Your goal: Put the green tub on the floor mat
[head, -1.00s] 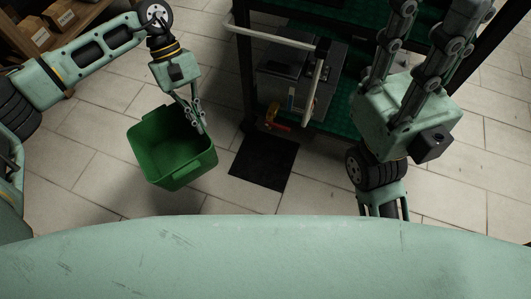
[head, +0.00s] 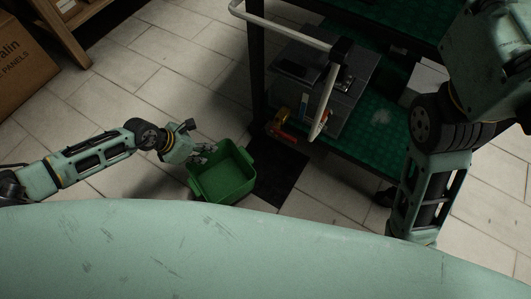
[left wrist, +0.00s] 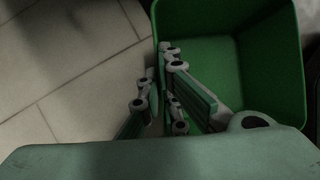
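The green tub (head: 232,185) is near the floor in the head view, its right side overlapping the left edge of the black floor mat (head: 278,180) in the picture. I cannot tell whether its base touches the floor or the mat. My left gripper (head: 206,150) is at the tub's far left rim. In the left wrist view, the gripper (left wrist: 163,90) has one finger inside the tub (left wrist: 265,75) and one outside, shut on its wall. The tub looks roughly upright and empty. My right arm shows at the right, but its fingers are out of the picture.
A dark rack with green shelves (head: 372,128) stands behind the mat, holding a grey box with a white handle (head: 318,100). A red and yellow item (head: 282,128) lies by the mat's far edge. A cardboard box (head: 22,65) stands far left. Tiled floor at left is clear.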

